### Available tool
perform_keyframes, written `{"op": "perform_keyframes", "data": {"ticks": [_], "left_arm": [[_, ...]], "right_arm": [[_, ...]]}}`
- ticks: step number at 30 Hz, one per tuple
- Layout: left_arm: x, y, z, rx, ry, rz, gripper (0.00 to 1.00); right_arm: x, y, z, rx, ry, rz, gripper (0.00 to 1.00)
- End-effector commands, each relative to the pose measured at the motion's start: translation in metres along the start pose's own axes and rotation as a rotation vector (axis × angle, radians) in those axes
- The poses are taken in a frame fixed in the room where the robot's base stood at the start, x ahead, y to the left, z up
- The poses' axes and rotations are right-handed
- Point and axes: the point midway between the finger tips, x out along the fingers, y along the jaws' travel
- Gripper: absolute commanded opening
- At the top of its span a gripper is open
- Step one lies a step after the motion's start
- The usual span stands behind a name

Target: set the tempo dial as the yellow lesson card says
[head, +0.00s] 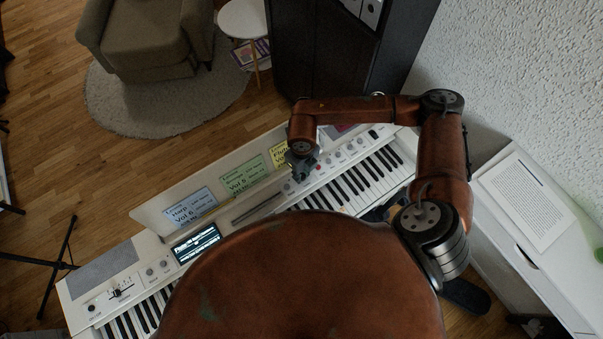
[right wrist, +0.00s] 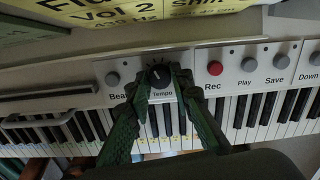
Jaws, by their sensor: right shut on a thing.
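The tempo dial (right wrist: 159,75) is a dark round knob with a white pointer line, on a light panel labelled "Tempo" in the right wrist view. The pointer looks tilted a little left of straight up. My right gripper (right wrist: 160,82) is shut on the dial, one finger on each side. In the head view my right gripper (head: 299,172) is at the panel and hides the dial. The yellow lesson card (head: 279,153) stands behind it, partly covered by my arm. In the right wrist view the card (right wrist: 115,10) shows only its lower lines, including "Vol 2". My left gripper is not in view.
A green card (head: 244,176) and a blue card (head: 190,207) stand left of the yellow one. A lit screen (head: 196,243) is on the piano. Beside the dial are the Beat knob (right wrist: 112,79) and red Rec button (right wrist: 215,68). White keys lie just below.

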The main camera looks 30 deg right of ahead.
Motion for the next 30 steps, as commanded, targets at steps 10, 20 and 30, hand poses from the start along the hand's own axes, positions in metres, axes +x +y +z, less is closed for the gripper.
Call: {"op": "perform_keyframes", "data": {"ticks": [10,20,30], "left_arm": [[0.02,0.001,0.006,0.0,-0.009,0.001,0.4],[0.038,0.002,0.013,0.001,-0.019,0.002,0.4],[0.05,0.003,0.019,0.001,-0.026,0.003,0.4]], "right_arm": [[0.002,-0.001,0.001,-0.313,-0.001,-0.001,0.0],[0.003,-0.001,0.0,-0.611,0.0,-0.002,0.0],[0.001,-0.001,0.001,-0.819,0.0,-0.001,0.0]]}}
